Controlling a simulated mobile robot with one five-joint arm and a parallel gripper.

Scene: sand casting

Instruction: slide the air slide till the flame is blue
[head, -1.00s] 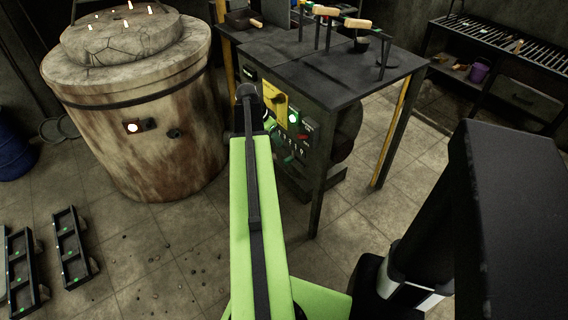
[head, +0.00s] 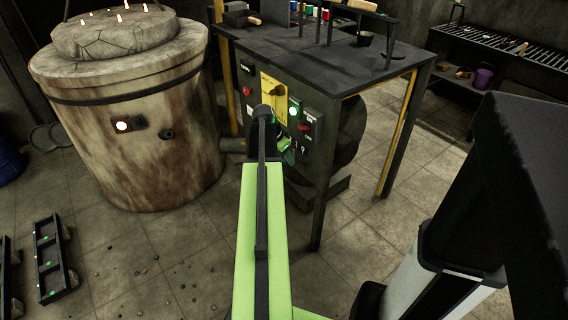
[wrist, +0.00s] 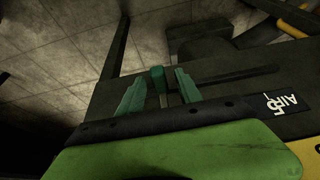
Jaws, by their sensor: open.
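The control panel (head: 262,86) faces me under the dark table. In the wrist view a white AIR label (wrist: 281,103) is on its dark face. A small green knob on a thin stem, seemingly the air slide (wrist: 157,76), stands between the two green fingers of my gripper (wrist: 160,86). My gripper (head: 287,151) is open, with a finger on each side of the knob; contact is not clear. In the head view my arm hides the slide. The furnace (head: 140,165) stands at the left. Its peephole (head: 122,126) glows pale yellow-white; no blue shows there.
The table leg (head: 321,200) stands close to the right of my arm. Dark moulding frames (head: 52,270) lie at lower left.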

